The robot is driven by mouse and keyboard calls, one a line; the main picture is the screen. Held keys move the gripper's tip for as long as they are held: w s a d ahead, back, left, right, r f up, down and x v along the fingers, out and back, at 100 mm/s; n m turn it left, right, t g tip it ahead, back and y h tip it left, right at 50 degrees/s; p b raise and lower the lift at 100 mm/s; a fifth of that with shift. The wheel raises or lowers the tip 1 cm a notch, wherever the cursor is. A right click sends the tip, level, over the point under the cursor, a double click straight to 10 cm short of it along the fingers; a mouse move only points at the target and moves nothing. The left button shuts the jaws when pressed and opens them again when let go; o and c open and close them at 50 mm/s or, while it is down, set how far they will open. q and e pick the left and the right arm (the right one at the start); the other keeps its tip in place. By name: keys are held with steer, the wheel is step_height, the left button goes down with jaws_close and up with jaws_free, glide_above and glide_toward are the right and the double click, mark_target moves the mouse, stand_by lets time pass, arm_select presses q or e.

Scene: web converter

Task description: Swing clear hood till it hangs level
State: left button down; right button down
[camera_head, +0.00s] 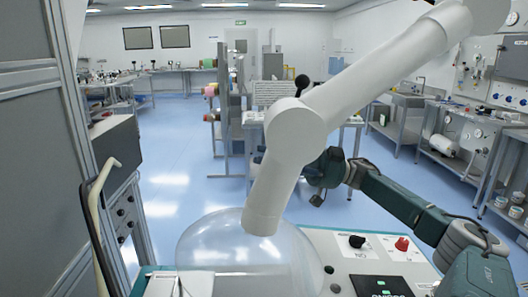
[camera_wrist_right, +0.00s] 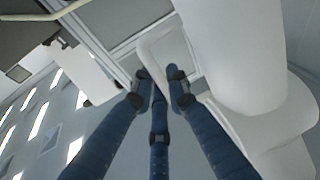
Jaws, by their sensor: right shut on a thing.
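The clear hood (camera_head: 208,246) is a transparent dome at the bottom centre of the head view, at the lower end of a thick white jointed arm (camera_head: 345,82). Its lower rim is cut off or hard to see, so I cannot tell its exact tilt. My right gripper (camera_head: 318,178) reaches in from the right, behind the white arm's lower section, which partly hides it. In the right wrist view, its fingers (camera_wrist_right: 160,76) close around a pale rounded loop (camera_wrist_right: 166,32) beside the white tube (camera_wrist_right: 225,50). My left gripper is out of view.
A machine panel (camera_head: 400,247) with a black knob, a red knob and a small screen lies below right. A grey cabinet (camera_head: 115,150) and a curved cream bar (camera_head: 97,200) stand at left. Workbenches line the right side. Blue floor (camera_head: 170,150) is open beyond.

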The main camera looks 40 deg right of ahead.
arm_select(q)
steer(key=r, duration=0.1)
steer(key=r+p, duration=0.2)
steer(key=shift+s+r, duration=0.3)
arm_select(e)
steer(key=shift+s+d+f+m+g+h, duration=0.3)
steer(key=shift+s+d+g+h, duration=0.2)
steer(key=shift+s+d+h, duration=0.4)
steer(key=shift+w+a, duration=0.1)
steer(key=shift+w, duration=0.15)
steer(key=c, duration=1.7)
jaws_free()
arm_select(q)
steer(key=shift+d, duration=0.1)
arm_select(e)
steer(key=shift+v, duration=6.05)
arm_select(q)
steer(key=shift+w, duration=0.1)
